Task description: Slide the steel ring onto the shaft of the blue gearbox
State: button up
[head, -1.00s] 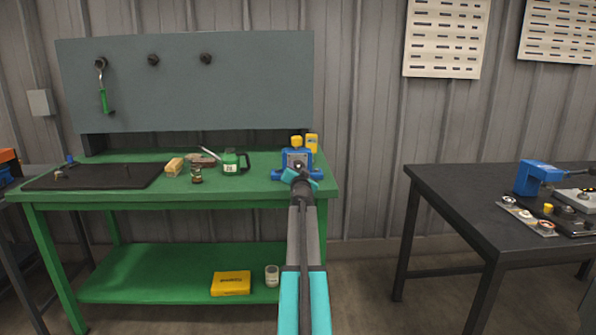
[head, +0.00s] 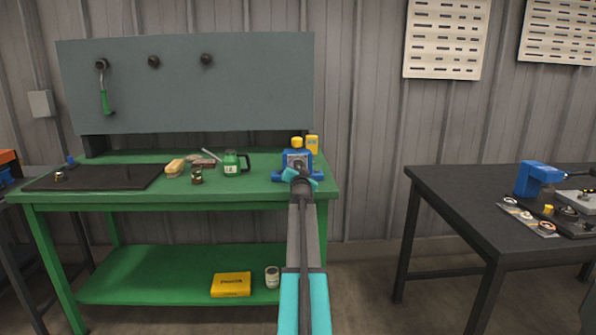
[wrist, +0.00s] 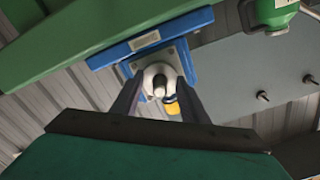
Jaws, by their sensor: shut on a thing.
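The blue gearbox (head: 297,157) stands at the right end of the green workbench, with a yellow cap on top. In the wrist view the gearbox (wrist: 130,50) appears upside down, with its grey face plate and pale shaft (wrist: 160,87) pointing toward me. My gripper (wrist: 162,88) is right in front of that face, one dark finger on each side of the shaft. It is shut on the steel ring (wrist: 153,74), a pale round band that appears around the shaft. How far along the shaft it sits is unclear. In the head view my gripper (head: 301,176) covers the shaft.
A yellow object (head: 312,144) stands behind the gearbox. A dark table (head: 450,190) stands apart at right.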

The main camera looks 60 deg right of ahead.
dwell(0.4)
jog(key=o, duration=1.5)
jog(key=shift+o, duration=0.2)
jog(key=shift+a, duration=0.1)
jog(key=v, duration=0.8)
jog(key=shift+s+a, duration=0.25)
dwell(0.8)
dwell(0.5)
